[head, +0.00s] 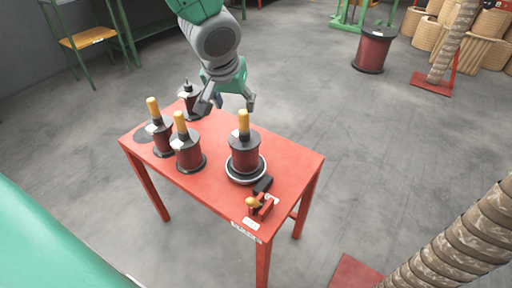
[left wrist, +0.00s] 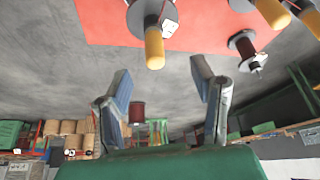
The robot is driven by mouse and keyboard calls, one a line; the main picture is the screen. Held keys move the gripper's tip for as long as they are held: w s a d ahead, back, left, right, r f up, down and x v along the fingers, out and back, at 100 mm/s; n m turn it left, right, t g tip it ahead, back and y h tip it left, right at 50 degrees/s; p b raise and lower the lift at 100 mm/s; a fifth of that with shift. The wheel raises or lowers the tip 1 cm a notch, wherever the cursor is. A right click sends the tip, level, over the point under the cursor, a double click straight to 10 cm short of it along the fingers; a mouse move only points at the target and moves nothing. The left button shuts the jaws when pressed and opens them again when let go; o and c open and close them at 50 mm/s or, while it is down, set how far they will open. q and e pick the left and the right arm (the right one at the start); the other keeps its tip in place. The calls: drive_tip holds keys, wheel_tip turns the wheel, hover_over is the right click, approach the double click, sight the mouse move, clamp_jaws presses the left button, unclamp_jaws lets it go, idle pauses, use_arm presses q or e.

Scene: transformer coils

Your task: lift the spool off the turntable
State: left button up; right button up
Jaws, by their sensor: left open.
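The spool (head: 244,157) is dark red with black flanges and a yellow handle pointing up. It stands upright on the round turntable (head: 246,179), whose light rim shows near the middle right of the red table (head: 211,200). My left gripper (head: 228,106) is open and empty above the far side of the table, behind and slightly left of the spool, apart from it. In the left wrist view my left gripper's spread fingers (left wrist: 160,75) frame empty space. A yellow-handled spool (left wrist: 154,45) shows at the top beyond them; I cannot tell for sure that it is the turntable one. My right gripper is out of view.
Two yellow-handled spools (head: 188,155) (head: 162,138) and a spool without a yellow handle (head: 190,101) stand on the table's left half. A larger spool (head: 374,50) stands on the floor behind.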

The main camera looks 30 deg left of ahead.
sight(243, 121)
use_arm(q)
drive_tip(key=x, duration=0.2)
drive_tip(key=b+x, duration=0.1)
drive_tip(key=x, duration=0.2)
drive_tip(key=shift+w+d+f, duration=0.1)
drive_tip(key=shift+d+f, duration=0.15)
drive_tip(key=shift+f, duration=0.05)
drive_tip(key=shift+w+d+f+b, duration=0.2)
drive_tip(key=shift+w+f+b, duration=0.05)
drive_tip(key=shift+f+b, duration=0.15)
drive_tip(key=shift+f, duration=0.3)
drive_tip(key=b+x, duration=0.2)
drive_tip(key=x, duration=0.2)
drive_tip(key=shift+s+a, duration=0.1)
drive_tip(key=shift+a+f, duration=0.2)
drive_tip(key=shift+f, duration=0.25)
drive_tip(key=shift+d+r, duration=0.1)
drive_tip(key=shift+d+r, duration=0.1)
drive_tip(key=shift+d, duration=0.1)
clamp_jaws()
